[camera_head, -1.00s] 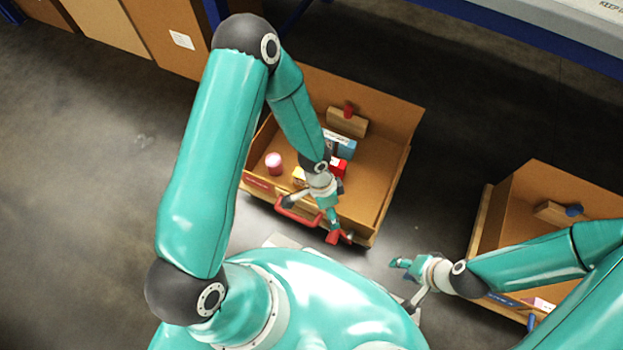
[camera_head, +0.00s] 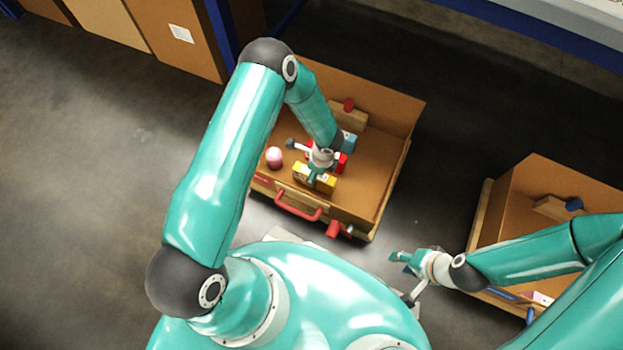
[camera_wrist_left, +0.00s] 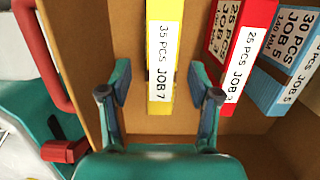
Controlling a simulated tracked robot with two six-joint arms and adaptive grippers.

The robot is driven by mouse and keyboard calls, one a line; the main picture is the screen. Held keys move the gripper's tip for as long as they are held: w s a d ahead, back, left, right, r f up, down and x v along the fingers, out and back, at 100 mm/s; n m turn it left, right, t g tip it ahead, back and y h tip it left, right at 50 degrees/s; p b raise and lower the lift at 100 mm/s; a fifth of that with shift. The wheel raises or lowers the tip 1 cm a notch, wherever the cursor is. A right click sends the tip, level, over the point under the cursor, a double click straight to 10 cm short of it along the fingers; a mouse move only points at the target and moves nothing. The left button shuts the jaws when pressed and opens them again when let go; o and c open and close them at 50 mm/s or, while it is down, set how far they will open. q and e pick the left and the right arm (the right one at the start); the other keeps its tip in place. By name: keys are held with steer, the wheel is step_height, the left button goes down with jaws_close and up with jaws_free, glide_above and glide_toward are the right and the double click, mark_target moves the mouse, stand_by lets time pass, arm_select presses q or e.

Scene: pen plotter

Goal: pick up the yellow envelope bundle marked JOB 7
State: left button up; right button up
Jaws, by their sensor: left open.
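The yellow envelope bundle (camera_wrist_left: 165,50) carries a white label reading 35 PCS JOB 7 and lies between the two fingers of my left gripper (camera_wrist_left: 161,85) in the left wrist view. The fingers are open, with a gap on each side of the bundle. In the head view the yellow bundle (camera_head: 314,177) sits near the front wall of the left box, with my left gripper (camera_head: 316,180) over it and hiding part of it. My right gripper (camera_head: 402,257) is over the floor between the two boxes; its finger gap is unclear.
Beside the yellow bundle stand a red bundle (camera_wrist_left: 240,45) and a blue bundle (camera_wrist_left: 290,60). The cardboard box (camera_head: 385,165) also holds a pink cylinder (camera_head: 274,158) and has a red handle (camera_head: 298,207) in front. A second box (camera_head: 520,195) stands at right.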

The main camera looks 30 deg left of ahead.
arm_select(q)
steer(key=shift+w+a+f+b, duration=0.1)
steer(key=shift+a+f+b, duration=0.15)
steer(key=shift+f+b, duration=0.85)
steer(key=shift+a+f+b, duration=0.15)
steer(key=shift+a+f, duration=0.05)
steer(key=shift+f, duration=1.7)
steer(key=shift+r, duration=0.1)
jaws_close()
